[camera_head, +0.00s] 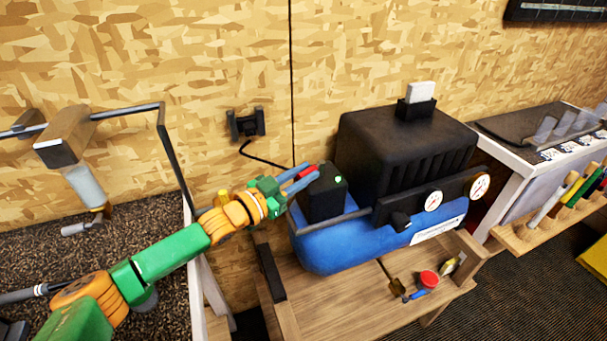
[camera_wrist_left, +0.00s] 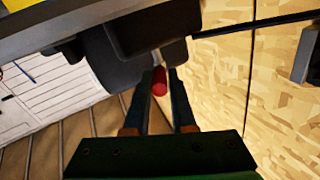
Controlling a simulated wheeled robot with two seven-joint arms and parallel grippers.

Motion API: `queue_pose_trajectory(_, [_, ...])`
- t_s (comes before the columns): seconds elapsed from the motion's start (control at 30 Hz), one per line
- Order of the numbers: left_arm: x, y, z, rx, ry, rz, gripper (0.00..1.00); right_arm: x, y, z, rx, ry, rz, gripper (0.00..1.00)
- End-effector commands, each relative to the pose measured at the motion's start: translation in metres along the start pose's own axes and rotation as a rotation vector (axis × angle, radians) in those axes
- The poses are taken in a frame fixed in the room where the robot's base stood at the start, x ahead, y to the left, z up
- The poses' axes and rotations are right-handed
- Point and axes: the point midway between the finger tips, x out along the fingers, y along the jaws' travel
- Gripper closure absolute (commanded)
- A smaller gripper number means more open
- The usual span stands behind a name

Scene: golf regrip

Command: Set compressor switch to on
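The blue compressor (camera_head: 345,243) with its black motor cover (camera_head: 390,150) stands on a wooden bench. A black switch box (camera_head: 322,197) at its left end carries a red switch (camera_head: 307,171) and a small green light (camera_head: 338,179). My left gripper (camera_head: 307,178) reaches the box's upper left side, its two blue fingers slightly apart at the red switch. In the left wrist view, the red switch (camera_wrist_left: 160,83) shows between or just beyond the fingertips (camera_wrist_left: 164,76); I cannot tell whether they touch it. My right gripper is not in view.
A wall outlet (camera_head: 246,124) with a black cord is behind my left gripper. Gauges (camera_head: 433,201) sit on the compressor's front. Small tools and a red-topped item (camera_head: 429,279) lie on the bench (camera_head: 345,305). A clamp stand (camera_head: 75,140) stands at left.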

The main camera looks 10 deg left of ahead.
Motion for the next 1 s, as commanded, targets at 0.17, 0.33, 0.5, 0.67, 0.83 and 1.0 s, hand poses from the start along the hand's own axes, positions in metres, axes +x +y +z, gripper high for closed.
queue_pose_trajectory(0.17, [0.000, 0.000, 0.000, 0.000, 0.001, 0.000, 0.49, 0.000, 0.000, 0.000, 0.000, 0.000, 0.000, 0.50])
queue_pose_trajectory(0.33, [0.000, 0.000, 0.000, 0.000, 0.001, 0.000, 0.49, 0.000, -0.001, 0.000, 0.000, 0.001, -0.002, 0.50])
queue_pose_trajectory(0.5, [-0.018, 0.000, 0.003, -0.001, -0.001, 0.000, 0.49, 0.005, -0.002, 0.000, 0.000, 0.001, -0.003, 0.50])
queue_pose_trajectory(0.67, [-0.049, 0.001, 0.004, 0.001, -0.003, 0.002, 0.49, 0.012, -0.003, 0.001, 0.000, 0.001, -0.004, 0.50])
queue_pose_trajectory(0.83, [-0.067, 0.000, 0.002, 0.000, -0.002, 0.001, 0.49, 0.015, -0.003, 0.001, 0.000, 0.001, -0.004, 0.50])
queue_pose_trajectory(1.0, [-0.070, 0.000, 0.000, 0.001, 0.000, 0.001, 0.49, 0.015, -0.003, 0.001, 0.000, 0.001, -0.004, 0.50])
